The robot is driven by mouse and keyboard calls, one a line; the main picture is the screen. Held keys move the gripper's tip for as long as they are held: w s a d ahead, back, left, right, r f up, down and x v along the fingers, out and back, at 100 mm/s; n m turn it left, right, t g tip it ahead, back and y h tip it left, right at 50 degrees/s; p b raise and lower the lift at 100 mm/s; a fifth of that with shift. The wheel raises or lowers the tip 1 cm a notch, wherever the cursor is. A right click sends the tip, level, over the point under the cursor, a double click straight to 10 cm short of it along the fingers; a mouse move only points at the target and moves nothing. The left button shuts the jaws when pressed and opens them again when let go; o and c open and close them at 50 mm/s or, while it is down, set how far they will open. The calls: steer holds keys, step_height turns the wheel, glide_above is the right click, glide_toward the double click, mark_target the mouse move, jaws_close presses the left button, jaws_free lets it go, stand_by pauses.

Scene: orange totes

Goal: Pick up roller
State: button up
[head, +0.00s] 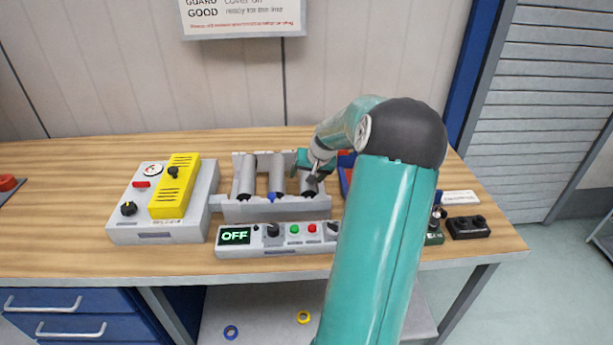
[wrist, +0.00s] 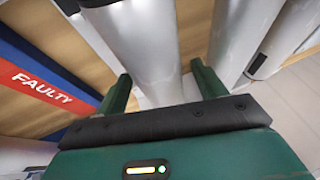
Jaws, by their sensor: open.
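Several grey cylindrical rollers lie side by side in a light grey rack on the bench. The rightmost roller (head: 308,184) is partly hidden by my gripper (head: 310,170). The middle roller (head: 277,172) and the left roller (head: 246,174) are clear of it. In the wrist view my gripper (wrist: 160,72) is open, with one finger on each side of a roller (wrist: 148,45). Neither finger clearly touches it. A neighbouring roller (wrist: 240,38) lies just right of the right finger. The rack's rim (head: 275,208) shows in the head view.
A blue bin with a red FAULTY label (wrist: 42,87) stands close to the left finger in the wrist view. A control box showing OFF (head: 262,250) stands in front of the rack. A grey box with a yellow cover (head: 174,190) is at its left.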

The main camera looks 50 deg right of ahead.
steer(key=c, duration=1.3)
steer(key=shift+c, duration=0.2)
steer(key=shift+r, duration=0.15)
